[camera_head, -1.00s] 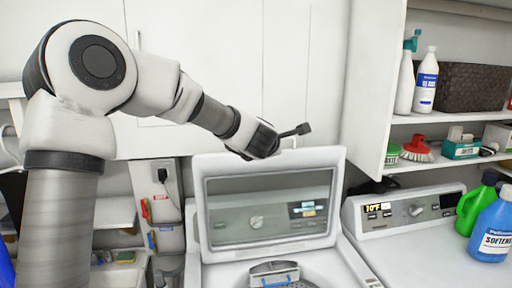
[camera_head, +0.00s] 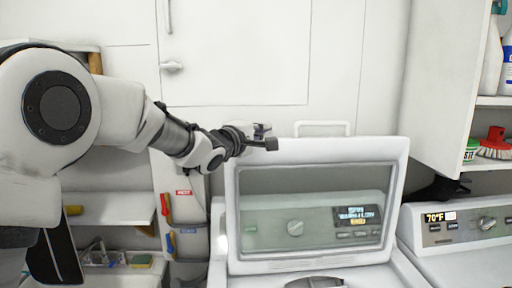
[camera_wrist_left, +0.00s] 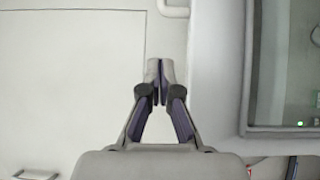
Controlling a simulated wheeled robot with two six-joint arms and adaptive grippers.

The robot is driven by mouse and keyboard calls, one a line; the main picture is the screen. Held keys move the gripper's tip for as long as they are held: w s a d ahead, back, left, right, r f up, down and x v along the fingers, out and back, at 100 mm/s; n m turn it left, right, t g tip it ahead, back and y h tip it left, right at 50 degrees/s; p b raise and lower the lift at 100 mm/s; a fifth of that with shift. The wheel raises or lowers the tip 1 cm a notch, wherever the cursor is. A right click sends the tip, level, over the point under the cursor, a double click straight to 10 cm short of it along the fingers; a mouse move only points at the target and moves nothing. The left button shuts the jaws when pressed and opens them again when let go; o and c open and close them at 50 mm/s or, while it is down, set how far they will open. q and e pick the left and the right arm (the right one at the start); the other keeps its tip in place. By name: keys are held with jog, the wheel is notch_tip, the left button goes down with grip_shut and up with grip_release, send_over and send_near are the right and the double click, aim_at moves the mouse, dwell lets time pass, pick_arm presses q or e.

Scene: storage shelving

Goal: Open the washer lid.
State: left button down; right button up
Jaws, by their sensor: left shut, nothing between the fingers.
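The washer lid (camera_head: 394,170) stands raised and upright at the back of the washer, its handle (camera_head: 322,124) at the top edge. The control panel shows through its window. My left gripper (camera_head: 270,143) is shut and empty, by the lid's upper left corner; in the head view I cannot tell whether it touches. In the left wrist view the gripper (camera_wrist_left: 160,72) shows its fingers closed together, with the lid's pale frame (camera_wrist_left: 217,80) to their right and a gap between. My right gripper is in neither view.
A second machine with a control panel (camera_head: 462,225) stands at the right, under a shelf with a red brush (camera_head: 494,143) and bottles. White cabinet doors (camera_head: 240,50) are behind my arm.

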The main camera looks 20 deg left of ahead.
aim_at(287, 138)
pick_arm(q)
jog(key=p+x, duration=0.1)
jog(key=x, duration=0.2)
jog(key=d+f+p+x, duration=0.1)
jog(key=x, duration=0.2)
jog(key=p+x, duration=0.1)
jog(key=x, duration=0.2)
jog(key=shift+d+f, duration=0.3)
jog(key=shift+f, duration=0.05)
jog(key=shift+w+d+p, duration=0.15)
jog(key=shift+w+p, duration=0.1)
jog(key=shift+p, duration=0.1)
jog(key=shift+f, duration=0.1)
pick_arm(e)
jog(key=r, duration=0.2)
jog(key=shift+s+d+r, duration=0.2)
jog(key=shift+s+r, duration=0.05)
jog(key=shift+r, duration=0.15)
